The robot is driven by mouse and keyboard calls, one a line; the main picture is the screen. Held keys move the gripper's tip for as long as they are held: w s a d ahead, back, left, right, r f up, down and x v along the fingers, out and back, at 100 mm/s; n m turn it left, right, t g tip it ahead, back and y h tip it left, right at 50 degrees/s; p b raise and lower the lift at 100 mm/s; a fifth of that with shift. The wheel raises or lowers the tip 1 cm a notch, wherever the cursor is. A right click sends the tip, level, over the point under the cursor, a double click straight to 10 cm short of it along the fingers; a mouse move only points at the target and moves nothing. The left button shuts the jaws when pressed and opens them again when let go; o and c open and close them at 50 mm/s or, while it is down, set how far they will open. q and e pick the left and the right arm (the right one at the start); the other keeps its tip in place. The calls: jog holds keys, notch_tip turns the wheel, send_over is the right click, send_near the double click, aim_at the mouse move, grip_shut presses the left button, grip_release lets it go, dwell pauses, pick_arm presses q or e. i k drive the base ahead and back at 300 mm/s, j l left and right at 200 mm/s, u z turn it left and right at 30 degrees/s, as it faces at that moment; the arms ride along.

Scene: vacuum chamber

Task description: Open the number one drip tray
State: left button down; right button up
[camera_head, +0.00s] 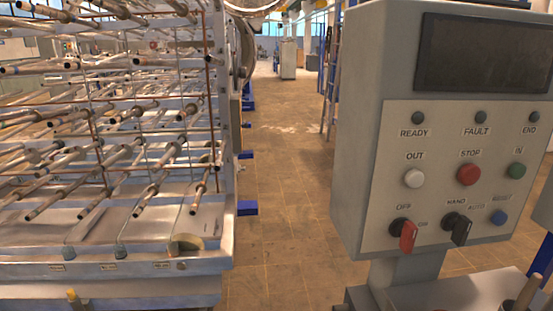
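A metal rack machine (228,215) fills the left side, with rows of rods above a pale metal base. Along the base's front edge (25,270) are several small labels, too small to read. A rounded olive piece (186,243) sits at right. I cannot tell which part is the number one drip tray.
A grey control box (360,130) stands close at right, with white (414,178), red (468,174) and green (516,170) buttons. It has a red switch (408,236) and a black switch (457,229). A ladder (331,80) stands farther back. Brown floor (285,220) between is clear.

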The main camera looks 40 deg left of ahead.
aim_at(54, 225)
jog(key=k+j, duration=0.65)
jog(key=j, duration=0.2)
jog(key=k+j+u, duration=0.1)
jog(key=k+j, duration=0.55)
jog(key=j, duration=0.25)
jog(key=k+j+u, duration=0.1)
jog(key=k+j, duration=0.2)
jog(key=j, duration=0.15)
jog(key=k+j, duration=0.3)
jog(key=j, duration=0.2)
jog(key=k+j, duration=0.3)
jog(key=j, duration=0.15)
jog(key=k+j+u, duration=0.1)
jog(key=k+j, duration=0.2)
jog(key=j, duration=0.2)
jog(key=k+j, duration=0.15)
jog(key=j, duration=0.25)
jog(key=k+j, duration=0.1)
jog(key=j, duration=0.3)
jog(key=k+j+u, duration=0.1)
jog(key=j, duration=0.3)
jog(key=k+j, duration=0.15)
jog(key=j, duration=0.3)
jog(key=k+j, duration=0.1)
jog(key=j, duration=0.3)
jog(key=k+j+u, duration=0.1)
jog(key=j, duration=0.3)
jog(key=k+j, duration=0.15)
jog(key=j, duration=0.3)
